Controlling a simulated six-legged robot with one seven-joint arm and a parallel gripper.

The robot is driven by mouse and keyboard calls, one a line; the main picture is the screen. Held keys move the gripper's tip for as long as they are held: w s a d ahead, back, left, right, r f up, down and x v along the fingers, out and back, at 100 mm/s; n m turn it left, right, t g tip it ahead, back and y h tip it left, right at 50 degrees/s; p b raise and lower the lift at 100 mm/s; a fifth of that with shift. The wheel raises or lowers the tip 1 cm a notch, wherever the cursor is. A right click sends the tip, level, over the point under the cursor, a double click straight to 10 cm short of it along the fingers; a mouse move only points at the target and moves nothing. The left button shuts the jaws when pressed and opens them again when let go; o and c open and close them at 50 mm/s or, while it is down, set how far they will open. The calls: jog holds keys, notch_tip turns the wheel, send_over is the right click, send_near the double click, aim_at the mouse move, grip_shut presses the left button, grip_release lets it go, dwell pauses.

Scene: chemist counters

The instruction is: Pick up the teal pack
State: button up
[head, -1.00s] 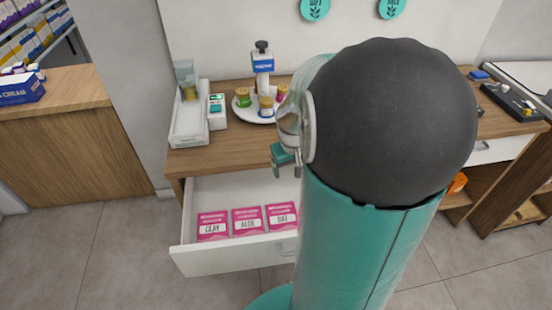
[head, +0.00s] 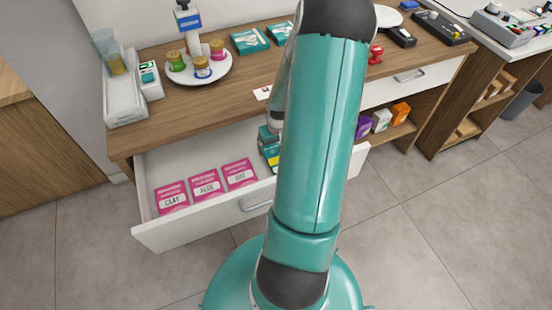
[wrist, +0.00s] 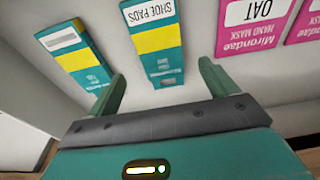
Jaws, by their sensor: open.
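In the wrist view, a teal pack with a yellow band and a white "SHOE PADS" label (wrist: 155,45) lies in the white drawer, in front of my gripper. A second teal pack with a yellow band (wrist: 76,55) lies to its left. My gripper (wrist: 160,88) is open and empty. The near end of the "SHOE PADS" pack lies between the fingertips in the picture; I see no contact. In the head view, my arm hides most of the gripper and of the packs, and only a bit of teal and yellow (head: 270,154) shows beside it.
The open white drawer (head: 190,229) also holds pink packs (head: 207,187) at its left. On the wooden counter (head: 230,95) above stand a white round tray with jars (head: 203,67) and flat teal boxes (head: 250,41). Grey floor in front is clear.

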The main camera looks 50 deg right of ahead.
aim_at(274, 154)
jog(key=f, duration=0.5)
jog(key=shift+w+f, duration=0.3)
jog(key=shift+w, duration=0.1)
jog(key=shift+d, duration=0.1)
jog(key=shift+c, duration=0.4)
jog(key=c, duration=1)
